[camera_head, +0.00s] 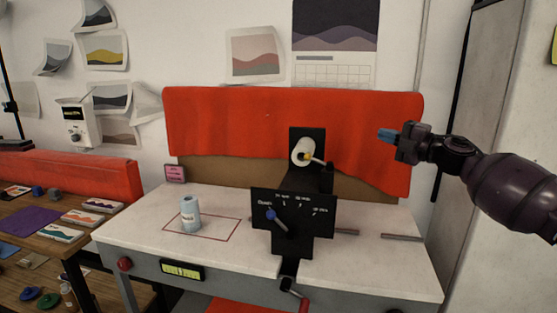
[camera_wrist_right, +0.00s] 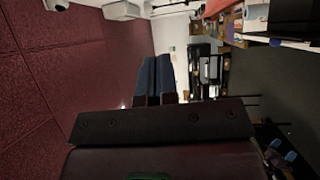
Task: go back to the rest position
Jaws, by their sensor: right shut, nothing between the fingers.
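My right gripper (camera_head: 386,135) is raised at the right in the head view, in front of the red cloth's right part and above the white worktable (camera_head: 120,232). Its blue fingers (camera_wrist_right: 155,78) are together in the right wrist view, with nothing between them. My left gripper shows in neither view.
A black machine (camera_head: 293,222) with a dial and a white roll (camera_head: 303,151) stands on the worktable. A pale blue bottle (camera_head: 190,214) stands in a red outlined rectangle. A red cloth (camera_head: 230,125) hangs behind. A wooden table (camera_head: 20,240) with prints is at left.

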